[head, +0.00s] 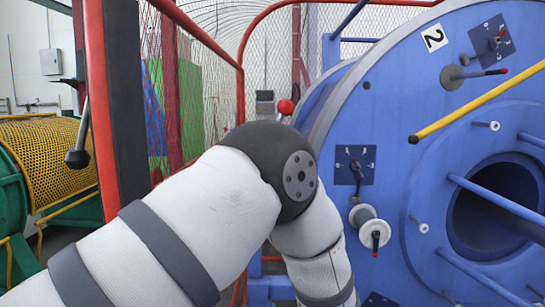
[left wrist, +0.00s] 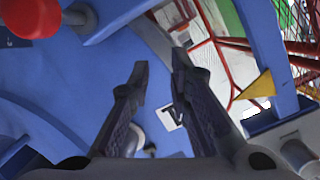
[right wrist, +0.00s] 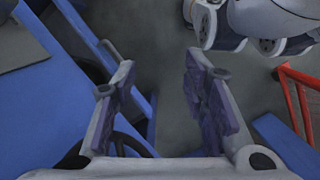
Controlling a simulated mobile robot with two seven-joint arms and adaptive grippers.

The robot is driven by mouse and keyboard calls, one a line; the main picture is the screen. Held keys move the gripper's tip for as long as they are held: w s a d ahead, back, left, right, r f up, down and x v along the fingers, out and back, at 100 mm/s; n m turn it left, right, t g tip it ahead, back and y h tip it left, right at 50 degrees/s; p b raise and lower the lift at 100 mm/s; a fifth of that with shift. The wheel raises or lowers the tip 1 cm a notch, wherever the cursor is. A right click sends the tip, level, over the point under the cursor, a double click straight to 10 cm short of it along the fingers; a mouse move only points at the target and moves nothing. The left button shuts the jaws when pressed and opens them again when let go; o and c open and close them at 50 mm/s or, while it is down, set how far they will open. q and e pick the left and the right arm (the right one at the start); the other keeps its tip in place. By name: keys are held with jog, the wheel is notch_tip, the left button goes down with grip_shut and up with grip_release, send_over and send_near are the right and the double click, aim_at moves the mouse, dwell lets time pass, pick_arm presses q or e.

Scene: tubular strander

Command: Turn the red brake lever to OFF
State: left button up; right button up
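A red ball knob (head: 286,107) shows in the head view just above my bent left arm, and I take it for the end of the brake lever. The rest of that lever is hidden behind the arm. In the left wrist view a red knob (left wrist: 33,18) on a grey shaft sits at the top left; I cannot tell if it is the same one. My left gripper (left wrist: 158,62) is open and empty, with the red knob off to its left. My right gripper (right wrist: 158,62) is open and empty above dark floor. No OFF marking is readable.
A blue drum machine (head: 330,230) fills the right side, with small red-tipped levers (head: 497,72) and a yellow bar (head: 480,100). A red-framed mesh guard (head: 241,95) stands behind my arm. A black-knobbed lever (head: 78,158) is at left. A red rail (right wrist: 300,95) borders the floor.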

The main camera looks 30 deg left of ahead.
pick_arm(q)
notch_tip(320, 180, up, 21)
jog(key=d+n+g+y, duration=0.1)
jog(key=n+g+y, duration=0.1)
jog(key=n+y, duration=0.35)
jog(key=s+d+r+n+g+y, duration=0.1)
jog(key=s+r+n+g, duration=0.15)
jog(key=r, duration=0.25)
jog(key=s+d+r+n+g+y, duration=0.1)
jog(key=s+r, duration=0.2)
jog(key=r, duration=0.2)
jog(key=x, duration=1.2)
jog(key=shift+s+a+r+p, duration=0.15)
jog(key=shift+a+p, duration=0.15)
jog(key=shift+p, duration=0.05)
jog(key=shift+c, duration=0.6)
grip_shut()
